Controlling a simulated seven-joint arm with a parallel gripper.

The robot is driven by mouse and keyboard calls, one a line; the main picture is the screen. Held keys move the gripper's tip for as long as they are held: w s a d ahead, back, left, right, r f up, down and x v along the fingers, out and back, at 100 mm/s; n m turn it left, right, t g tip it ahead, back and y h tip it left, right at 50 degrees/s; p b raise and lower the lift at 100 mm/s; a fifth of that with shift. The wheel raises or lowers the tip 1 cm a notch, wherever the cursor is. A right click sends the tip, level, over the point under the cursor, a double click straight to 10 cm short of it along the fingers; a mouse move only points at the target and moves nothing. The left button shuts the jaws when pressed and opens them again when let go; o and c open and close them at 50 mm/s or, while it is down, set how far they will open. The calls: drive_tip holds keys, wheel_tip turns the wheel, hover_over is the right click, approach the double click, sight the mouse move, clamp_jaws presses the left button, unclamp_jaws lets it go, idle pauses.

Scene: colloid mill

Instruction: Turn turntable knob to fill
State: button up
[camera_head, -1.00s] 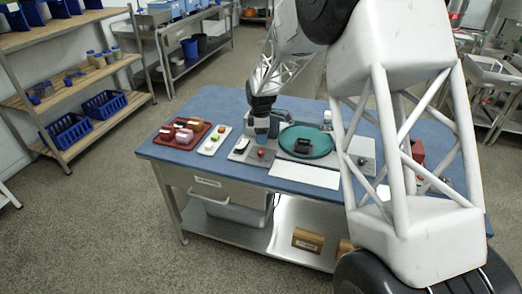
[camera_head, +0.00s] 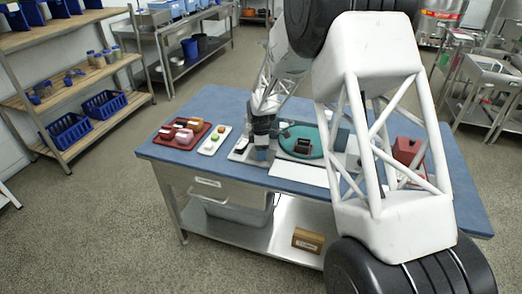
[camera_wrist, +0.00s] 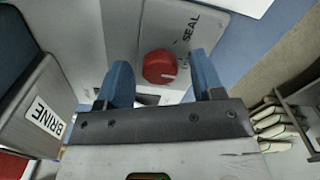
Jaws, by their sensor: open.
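The red round knob (camera_wrist: 158,67) sits on a light grey panel (camera_wrist: 212,22) in the wrist view. The word SEAL is printed beside it, and other lettering is partly covered. My gripper (camera_wrist: 163,76) is open, with one blue finger on either side of the knob and a gap visible on both sides. Whether the fingertips are down at knob height is hard to tell. In the head view my gripper (camera_head: 262,150) hides the knob. The teal turntable disc (camera_head: 311,153) is just to the right, with a small dark block (camera_head: 302,145) on it.
A container labelled BRINE (camera_wrist: 42,108) stands close on the left in the wrist view. A red tray (camera_head: 160,140) and a white tray (camera_head: 204,151) lie left on the blue table (camera_head: 232,98). A red object (camera_head: 407,150) stands to the right.

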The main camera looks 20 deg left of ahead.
drive_tip(key=c, duration=0.9)
drive_tip(key=shift+r+m, duration=0.1)
drive_tip(key=shift+m, duration=0.2)
drive_tip(key=m, duration=1.1)
idle(0.5)
drive_tip(key=o, duration=0.9)
